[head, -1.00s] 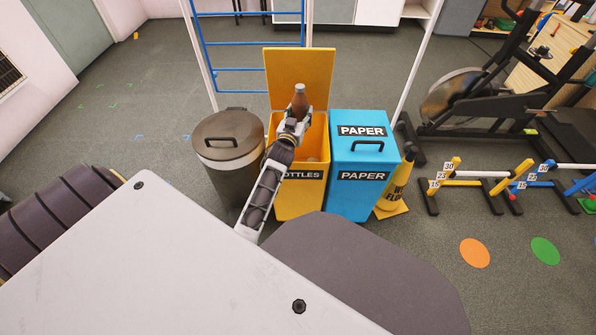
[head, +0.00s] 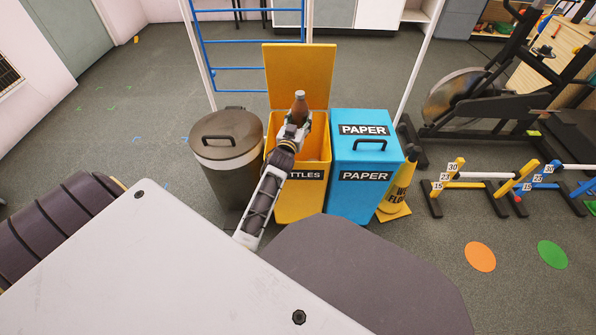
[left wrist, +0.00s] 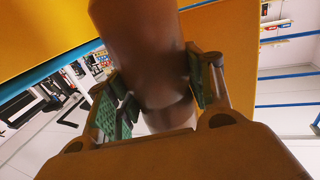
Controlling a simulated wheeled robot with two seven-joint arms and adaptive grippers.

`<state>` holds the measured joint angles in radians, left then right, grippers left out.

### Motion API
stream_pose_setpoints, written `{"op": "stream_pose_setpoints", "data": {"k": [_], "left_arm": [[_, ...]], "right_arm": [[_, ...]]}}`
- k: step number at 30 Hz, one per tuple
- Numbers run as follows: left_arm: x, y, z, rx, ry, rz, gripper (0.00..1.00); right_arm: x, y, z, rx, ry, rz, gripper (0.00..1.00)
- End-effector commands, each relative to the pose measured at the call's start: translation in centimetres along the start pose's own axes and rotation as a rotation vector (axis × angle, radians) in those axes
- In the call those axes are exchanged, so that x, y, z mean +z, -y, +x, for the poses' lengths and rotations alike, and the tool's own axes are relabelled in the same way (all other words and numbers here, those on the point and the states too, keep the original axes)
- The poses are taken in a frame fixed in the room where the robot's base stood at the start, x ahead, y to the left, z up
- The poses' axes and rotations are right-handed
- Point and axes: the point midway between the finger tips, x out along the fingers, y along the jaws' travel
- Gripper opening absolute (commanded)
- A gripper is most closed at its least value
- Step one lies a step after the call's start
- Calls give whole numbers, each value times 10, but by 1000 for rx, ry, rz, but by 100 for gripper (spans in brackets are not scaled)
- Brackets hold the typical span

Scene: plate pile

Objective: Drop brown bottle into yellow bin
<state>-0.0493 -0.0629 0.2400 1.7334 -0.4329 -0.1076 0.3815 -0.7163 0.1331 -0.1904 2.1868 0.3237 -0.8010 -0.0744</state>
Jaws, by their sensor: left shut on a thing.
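The brown bottle (head: 299,104) is upright above the opening of the yellow bin (head: 302,200) in the head view. The bin's lid (head: 298,75) stands open behind it, and the bin's front label ends in "TTLES", partly covered by my arm. My left gripper (head: 297,123) is shut on the bottle, over the bin's mouth. In the left wrist view the bottle (left wrist: 145,60) fills the space between the green-padded fingers (left wrist: 158,95), with yellow surface behind it. My right gripper is not in view.
A blue paper bin (head: 360,195) with its lid shut stands right of the yellow bin. A brown round bin (head: 227,165) stands on the left.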

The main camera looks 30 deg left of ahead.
Motion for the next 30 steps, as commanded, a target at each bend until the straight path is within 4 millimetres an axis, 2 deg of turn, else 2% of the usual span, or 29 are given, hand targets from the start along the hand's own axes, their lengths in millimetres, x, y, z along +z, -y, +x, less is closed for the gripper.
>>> {"op": "stream_pose_setpoints", "data": {"k": [6, 7, 12, 24, 30], "left_arm": [[0, 0, 0, 0, -1, 0, 30], [0, 0, 0, 0, -1, 0, 55], [0, 0, 0, 0, 0, 0, 76], [-1, 0, 0, 0, 0, 0, 77], [-12, 0, 0, 0, -2, 0, 77]], "right_arm": [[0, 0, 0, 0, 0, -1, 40], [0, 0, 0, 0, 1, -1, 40], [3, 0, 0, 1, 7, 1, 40], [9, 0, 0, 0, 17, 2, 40], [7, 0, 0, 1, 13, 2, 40]]}}
